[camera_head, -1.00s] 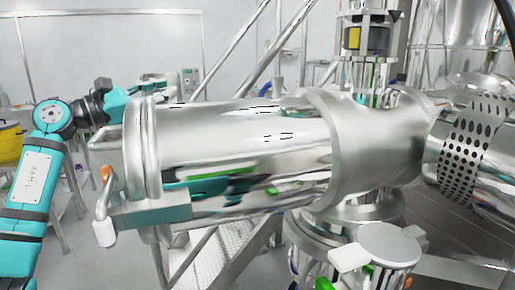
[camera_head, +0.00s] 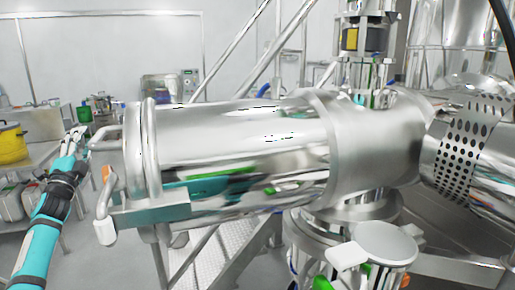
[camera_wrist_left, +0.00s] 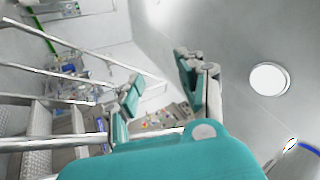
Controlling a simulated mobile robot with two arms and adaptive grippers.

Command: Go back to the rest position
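My left arm comes in from the left in the head view, reaching up and to the right. Its gripper (camera_head: 76,138) is at the left of the large steel cylinder, close by the cylinder's end handle in the picture; I cannot tell whether they touch. In the left wrist view the gripper's two teal and grey fingers (camera_wrist_left: 160,90) stand apart with nothing between them, so it is open and empty. My right arm and gripper are not in view.
The large horizontal steel cylinder (camera_head: 235,140) fills the middle, with a handle (camera_head: 106,205) at its left end. A yellow pot (camera_head: 12,145) stands on a table at the left. Metal stairs with rails (camera_head: 230,50) rise behind. Grey floor shows at the lower left.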

